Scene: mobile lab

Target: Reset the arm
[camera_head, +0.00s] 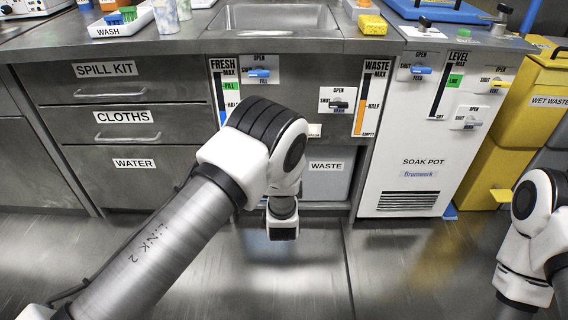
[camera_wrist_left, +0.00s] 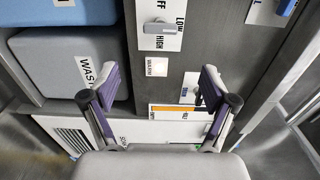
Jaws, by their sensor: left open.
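My left arm (camera_head: 165,230) comes in from the lower left of the head view. It is bent at a white and black joint (camera_head: 265,150) in front of the cabinet, with the wrist end (camera_head: 283,225) hanging below. The fingers are hidden there. In the left wrist view my left gripper (camera_wrist_left: 158,88) is open and empty, its two purple-padded fingers spread apart in front of the cabinet face. My right arm (camera_head: 530,225) shows partly at the right edge of the head view; its gripper is out of view.
A steel counter with a sink (camera_head: 275,17) runs across the back. Below are drawers (camera_head: 115,93), fresh and waste gauges, switches, a grey waste bin (camera_head: 325,183) and a white soak pot unit (camera_head: 410,160). Yellow wet-waste bins (camera_head: 540,95) stand right. The floor in front is clear.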

